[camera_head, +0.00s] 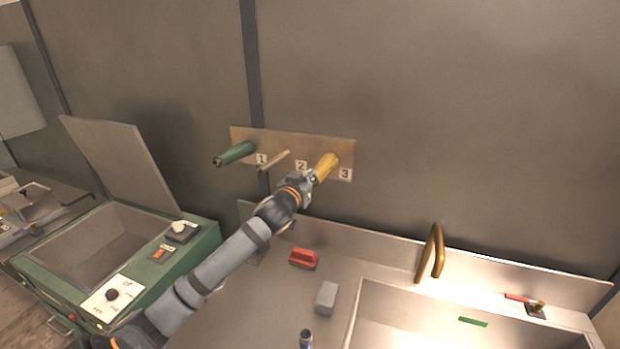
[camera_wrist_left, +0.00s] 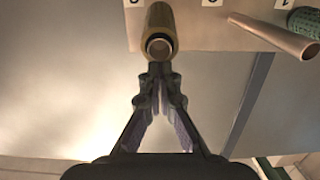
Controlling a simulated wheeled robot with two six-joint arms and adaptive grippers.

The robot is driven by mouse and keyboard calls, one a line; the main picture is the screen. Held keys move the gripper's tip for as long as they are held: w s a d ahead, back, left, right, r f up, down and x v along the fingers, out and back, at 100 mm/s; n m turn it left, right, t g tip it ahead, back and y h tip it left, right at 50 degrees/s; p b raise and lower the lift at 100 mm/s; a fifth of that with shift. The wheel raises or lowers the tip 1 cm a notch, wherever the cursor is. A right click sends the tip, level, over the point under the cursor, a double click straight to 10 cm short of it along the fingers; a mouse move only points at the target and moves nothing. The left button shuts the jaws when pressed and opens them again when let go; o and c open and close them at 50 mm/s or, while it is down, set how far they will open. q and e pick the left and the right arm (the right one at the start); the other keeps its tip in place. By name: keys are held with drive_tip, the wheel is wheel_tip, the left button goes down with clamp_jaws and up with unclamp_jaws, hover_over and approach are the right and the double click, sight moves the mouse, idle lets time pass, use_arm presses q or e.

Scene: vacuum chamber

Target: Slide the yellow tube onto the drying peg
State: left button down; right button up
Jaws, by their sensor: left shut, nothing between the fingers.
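The yellow tube (camera_head: 327,165) sits on the wall board by label 3, sticking out from it. In the left wrist view the tube (camera_wrist_left: 160,22) shows end-on, with a paler round peg end (camera_wrist_left: 160,48) inside its mouth, so it is around that peg. My left gripper (camera_head: 309,178) is at the tube's near end. In the left wrist view its fingertips (camera_wrist_left: 160,72) are together and empty, just below the tube's mouth; whether they touch it I cannot tell.
The wooden board (camera_head: 285,140) also bears a bare peg (camera_head: 275,160) by label 2 and a green tube (camera_head: 235,153) by label 1. Below are a red brush (camera_head: 304,259), a grey block (camera_head: 326,297), a brass tap (camera_head: 431,253) and a sink. An open green-cased machine (camera_head: 110,250) stands left.

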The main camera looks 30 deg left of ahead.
use_arm(q)
wheel_tip(320, 180, up, 10)
drive_tip(key=s, duration=0.3)
drive_tip(key=shift+d+r, duration=0.25)
drive_tip(key=shift+d, duration=0.05)
idle(0.4)
